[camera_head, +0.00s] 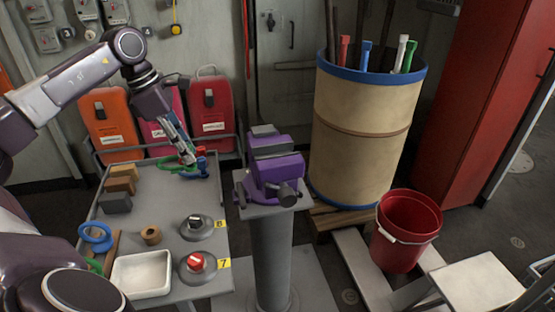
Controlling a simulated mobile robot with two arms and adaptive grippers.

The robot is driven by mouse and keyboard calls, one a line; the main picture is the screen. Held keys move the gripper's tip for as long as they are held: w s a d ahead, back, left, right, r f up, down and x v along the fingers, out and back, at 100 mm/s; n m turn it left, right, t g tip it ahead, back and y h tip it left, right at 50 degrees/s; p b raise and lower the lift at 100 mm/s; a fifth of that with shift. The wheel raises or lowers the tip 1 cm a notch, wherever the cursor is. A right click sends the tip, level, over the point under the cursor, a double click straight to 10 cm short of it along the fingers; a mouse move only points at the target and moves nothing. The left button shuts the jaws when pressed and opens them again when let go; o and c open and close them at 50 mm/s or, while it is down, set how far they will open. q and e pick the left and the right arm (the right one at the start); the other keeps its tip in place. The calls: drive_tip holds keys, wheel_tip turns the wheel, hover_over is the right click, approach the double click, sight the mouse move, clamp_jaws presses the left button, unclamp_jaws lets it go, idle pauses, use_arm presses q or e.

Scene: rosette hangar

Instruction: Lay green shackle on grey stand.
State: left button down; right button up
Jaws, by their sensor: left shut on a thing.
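My left gripper (187,160) is shut at the back right of the grey table, with the green shackle (168,167) at its fingertips. The shackle is partly hidden by the fingers, and I cannot tell whether it touches the table. A blue shackle (196,173) and a red piece (200,151) are close beside it. A grey block (115,203), which may be the grey stand, sits at the table's left, in front of two brown blocks (121,185). My right gripper is not in view.
The table also holds a white tray (142,275), a blue ring (97,237), a wooden ring (150,235) and two round knob bases (197,228). A purple vise (275,170) on a grey pedestal stands to the right. Orange and red cases (109,122) line the back.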

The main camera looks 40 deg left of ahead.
sight(190, 167)
use_arm(q)
wheel_tip(190, 167, down, 4)
drive_tip(key=b, duration=0.3)
drive_tip(key=shift+a, duration=0.1)
wheel_tip(190, 167, down, 7)
drive_tip(key=b, duration=0.6)
drive_tip(key=shift+f, duration=0.1)
drive_tip(key=shift+f+b, duration=0.1)
drive_tip(key=shift+b, duration=0.2)
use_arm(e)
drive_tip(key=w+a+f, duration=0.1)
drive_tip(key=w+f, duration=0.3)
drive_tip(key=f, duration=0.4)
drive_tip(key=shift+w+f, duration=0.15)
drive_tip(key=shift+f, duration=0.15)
use_arm(q)
drive_tip(key=shift+f, duration=0.3)
drive_tip(key=shift+f+b, duration=0.15)
drive_tip(key=shift+b, duration=0.2)
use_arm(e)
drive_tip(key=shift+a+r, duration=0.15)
